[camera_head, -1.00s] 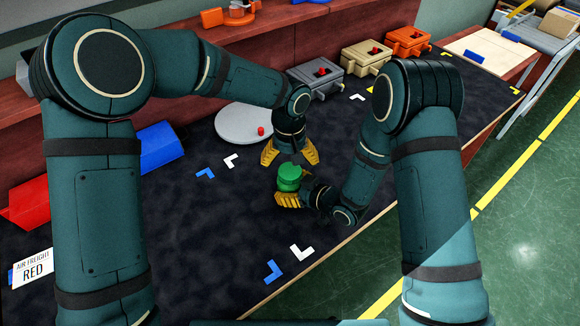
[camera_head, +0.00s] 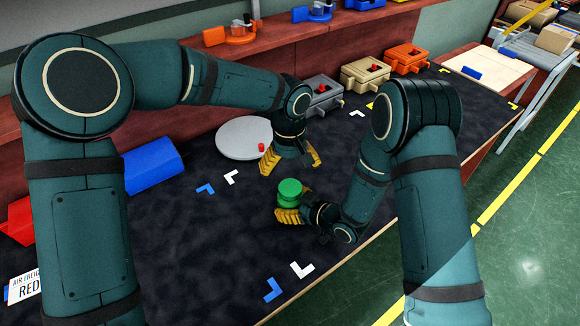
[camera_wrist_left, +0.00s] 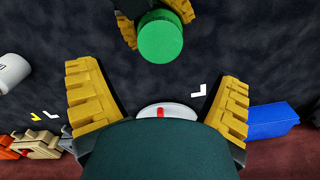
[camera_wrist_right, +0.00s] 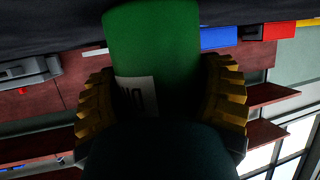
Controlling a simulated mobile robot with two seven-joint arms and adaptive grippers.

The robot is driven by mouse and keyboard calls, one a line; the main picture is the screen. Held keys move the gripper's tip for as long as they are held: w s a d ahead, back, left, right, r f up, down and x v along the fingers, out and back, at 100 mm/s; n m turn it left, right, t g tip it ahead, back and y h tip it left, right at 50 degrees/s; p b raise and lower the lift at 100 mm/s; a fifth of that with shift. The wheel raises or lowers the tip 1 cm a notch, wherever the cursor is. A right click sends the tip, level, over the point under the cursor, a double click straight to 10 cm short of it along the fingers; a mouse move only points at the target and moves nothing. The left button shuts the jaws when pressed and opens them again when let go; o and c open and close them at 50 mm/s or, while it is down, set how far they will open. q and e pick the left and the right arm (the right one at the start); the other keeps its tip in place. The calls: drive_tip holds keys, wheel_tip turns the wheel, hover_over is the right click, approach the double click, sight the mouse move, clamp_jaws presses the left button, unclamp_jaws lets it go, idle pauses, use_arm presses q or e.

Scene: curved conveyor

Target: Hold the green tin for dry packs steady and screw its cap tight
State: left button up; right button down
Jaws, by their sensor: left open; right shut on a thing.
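The green tin (camera_head: 289,200) stands upright in my right gripper (camera_head: 288,214), just above or on the dark table; I cannot tell which. A wider green disc, the cap (camera_head: 290,186), sits on its top; how tight it is cannot be seen. In the right wrist view the tin (camera_wrist_right: 152,45) fills the space between the yellow fingers and shows part of a white label. My left gripper (camera_head: 292,168) is open and empty, behind and above the tin. In the left wrist view the round green cap (camera_wrist_left: 160,38) lies beyond its spread fingers, apart from them.
A pale round disc (camera_head: 240,135) with a red knob lies behind the left gripper. A blue bin (camera_head: 152,166) and a red bin (camera_head: 20,222) stand at left. Grey (camera_head: 322,98), beige (camera_head: 365,75) and orange (camera_head: 408,58) boxes line the back.

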sight(290, 187)
use_arm(q)
drive_tip(key=shift+f, duration=4.05)
drive_tip(key=shift+c, duration=0.2)
drive_tip(key=c, duration=1.3)
drive_tip(key=o, duration=1.3)
drive_tip(key=shift+r, duration=0.1)
drive_tip(key=shift+r, duration=2.25)
